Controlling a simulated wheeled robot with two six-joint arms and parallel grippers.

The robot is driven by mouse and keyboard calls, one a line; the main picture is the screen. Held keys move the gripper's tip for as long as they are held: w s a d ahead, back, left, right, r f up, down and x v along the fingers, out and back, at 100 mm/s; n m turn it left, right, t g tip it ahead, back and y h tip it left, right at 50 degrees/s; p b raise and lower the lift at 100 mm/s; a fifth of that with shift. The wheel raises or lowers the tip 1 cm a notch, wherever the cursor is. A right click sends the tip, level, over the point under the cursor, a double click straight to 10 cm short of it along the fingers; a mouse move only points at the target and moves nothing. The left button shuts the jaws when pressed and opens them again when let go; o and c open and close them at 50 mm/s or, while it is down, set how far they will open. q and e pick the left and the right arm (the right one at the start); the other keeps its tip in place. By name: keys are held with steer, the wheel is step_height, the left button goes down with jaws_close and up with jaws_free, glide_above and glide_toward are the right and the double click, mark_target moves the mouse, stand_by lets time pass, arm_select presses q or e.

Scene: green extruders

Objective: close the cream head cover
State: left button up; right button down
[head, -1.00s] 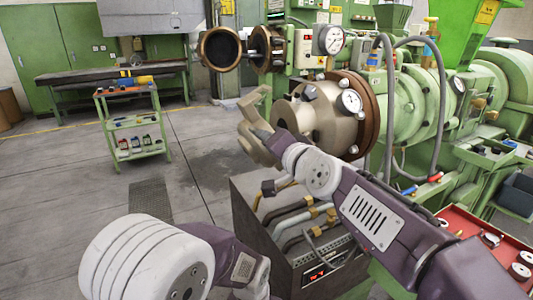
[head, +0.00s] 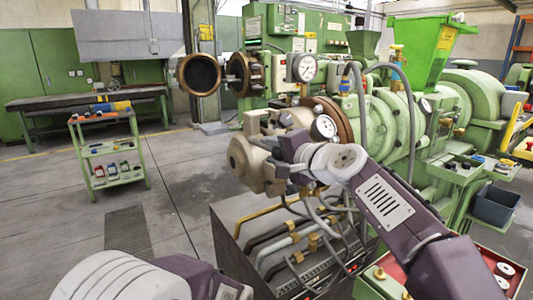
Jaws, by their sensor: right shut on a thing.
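The cream head cover (head: 243,158) is in the middle of the head view, in front of the near extruder's head (head: 297,116). Its round outer face points to the left. It looks close to the head's end, but my right arm hides part of the join, so I cannot tell if they touch. My right gripper (head: 282,166) is shut on the cover at its near side; the fingertips are mostly hidden. My left arm shows only at the bottom edge, and its gripper is out of view.
A pressure gauge (head: 324,127) stands on the head. Below is a dark cabinet with hoses (head: 285,240). A farther extruder has an open round cover (head: 198,75). A green tool cart (head: 112,150) stands at left. The floor between is clear.

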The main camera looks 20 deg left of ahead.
steer(key=shift+w+d+r, duration=0.15)
steer(key=shift+w+d, duration=0.05)
steer(key=shift+w, duration=0.05)
steer(key=shift+r+m, duration=0.1)
steer(key=shift+m, duration=0.2)
steer(key=c, duration=1.1)
jaws_free()
steer(key=shift+o, duration=1)
steer(key=shift+w+d, duration=0.1)
steer(key=shift+s+d, duration=0.25)
steer(key=shift+d, duration=0.05)
steer(key=b+v, duration=0.2)
steer(key=v, duration=0.6)
